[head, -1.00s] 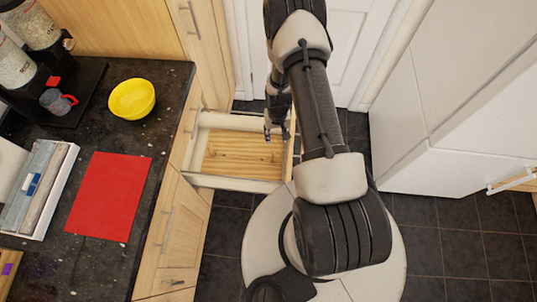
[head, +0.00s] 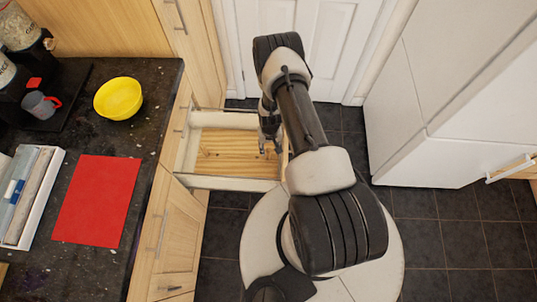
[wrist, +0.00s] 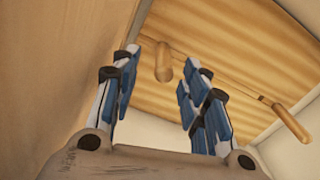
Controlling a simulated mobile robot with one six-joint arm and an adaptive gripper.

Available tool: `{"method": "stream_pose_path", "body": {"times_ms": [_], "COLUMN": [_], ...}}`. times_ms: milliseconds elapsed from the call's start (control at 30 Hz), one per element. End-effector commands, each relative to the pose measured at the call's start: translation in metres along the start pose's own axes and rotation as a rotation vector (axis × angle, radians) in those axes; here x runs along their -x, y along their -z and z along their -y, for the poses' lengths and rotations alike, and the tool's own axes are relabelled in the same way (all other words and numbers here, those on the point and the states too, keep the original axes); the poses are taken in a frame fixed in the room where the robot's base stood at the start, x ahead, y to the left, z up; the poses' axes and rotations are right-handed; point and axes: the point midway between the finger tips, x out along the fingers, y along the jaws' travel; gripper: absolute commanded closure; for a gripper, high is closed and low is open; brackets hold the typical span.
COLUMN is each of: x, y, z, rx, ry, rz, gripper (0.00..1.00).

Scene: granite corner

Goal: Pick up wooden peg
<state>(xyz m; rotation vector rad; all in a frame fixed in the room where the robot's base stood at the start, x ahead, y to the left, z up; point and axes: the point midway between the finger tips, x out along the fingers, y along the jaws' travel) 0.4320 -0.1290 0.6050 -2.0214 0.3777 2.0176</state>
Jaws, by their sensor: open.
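The wooden peg (wrist: 163,62) is a short, rounded, light-brown piece in the wrist view. It shows between my fingertips, over the wooden floor of the open drawer (head: 233,184). My gripper (wrist: 160,76) is open, with one blue-padded finger on either side of the peg in the picture. I see no contact, and the gap in depth is hard to judge. In the head view my gripper (head: 269,148) is at the right part of the drawer, and the peg cannot be made out clearly there.
Another wooden handle (wrist: 290,122) with a thin dark shaft shows at right in the wrist view. Drawer walls stand close around my gripper. The dark counter (head: 150,110) holds a yellow bowl (head: 118,98), a red mat (head: 97,200) and a white tray (head: 55,195).

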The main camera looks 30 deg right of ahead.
Motion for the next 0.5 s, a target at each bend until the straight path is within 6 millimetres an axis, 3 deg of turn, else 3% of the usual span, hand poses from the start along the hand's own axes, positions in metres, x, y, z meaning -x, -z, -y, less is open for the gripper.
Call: {"method": "stream_pose_path", "body": {"times_ms": [200,500], "x": [-0.036,-0.042], "y": [0.001,0.002], "z": [0.005,0.005], "rx": [0.000,0.000], "ry": [0.000,0.000], "rz": [0.003,0.002], "gripper": [0.59,0.59]}}
